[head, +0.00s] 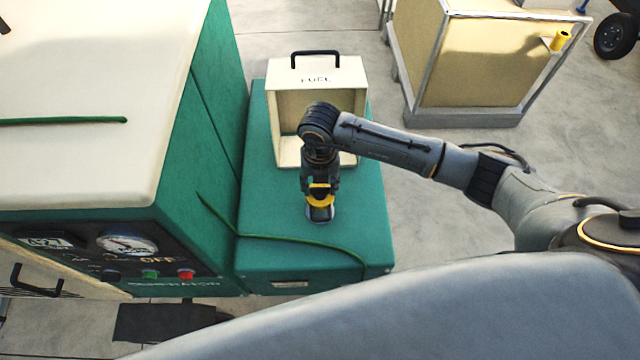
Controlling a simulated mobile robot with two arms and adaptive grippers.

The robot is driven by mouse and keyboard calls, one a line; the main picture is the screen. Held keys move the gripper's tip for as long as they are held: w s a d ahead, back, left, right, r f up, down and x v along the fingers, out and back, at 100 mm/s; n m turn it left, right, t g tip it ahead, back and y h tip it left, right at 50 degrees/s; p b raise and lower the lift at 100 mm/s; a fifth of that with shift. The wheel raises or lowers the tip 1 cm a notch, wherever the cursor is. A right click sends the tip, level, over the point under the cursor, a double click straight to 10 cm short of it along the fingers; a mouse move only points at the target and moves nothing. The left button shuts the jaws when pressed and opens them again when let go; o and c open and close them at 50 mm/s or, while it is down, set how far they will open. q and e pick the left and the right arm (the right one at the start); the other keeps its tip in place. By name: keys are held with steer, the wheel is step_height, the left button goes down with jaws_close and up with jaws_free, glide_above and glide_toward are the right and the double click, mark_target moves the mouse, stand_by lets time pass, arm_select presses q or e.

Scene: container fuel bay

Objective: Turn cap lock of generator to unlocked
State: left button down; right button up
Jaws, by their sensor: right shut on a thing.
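The generator (215,120) is a large green housing with a cream top, with a lower green deck (350,215) at its right side. My right gripper (320,207) reaches down from above onto this deck and is shut on a small, pale grey part at its surface. That part is probably the cap lock (320,215). The fingers cover most of it, so which way it is turned cannot be told. My left gripper is not in view.
An open cream box marked FUEL (345,72), with a black handle, stands on the deck behind my gripper. The generator's front panel has a gauge (127,243) and buttons. A green cord (290,239) crosses the deck. A tan crate (475,60) stands at the back right.

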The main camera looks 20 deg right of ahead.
mark_target(320, 188)
steer(key=shift+w+f+n+b, duration=0.1)
steer(key=shift+f+n+b, duration=0.15)
steer(key=shift+n+b, duration=0.75)
steer(key=n+b, duration=1.3)
steer(key=b, duration=0.4)
steer(key=shift+n, duration=0.3)
steer(key=shift+r+n+b, duration=0.15)
steer(key=shift+n+b, duration=0.95)
steer(key=shift+b, duration=0.4)
steer(key=o, duration=1.2)
steer(key=shift+c, duration=0.2)
steer(key=shift+r, duration=0.15)
step_height(320, 188, up, 12)
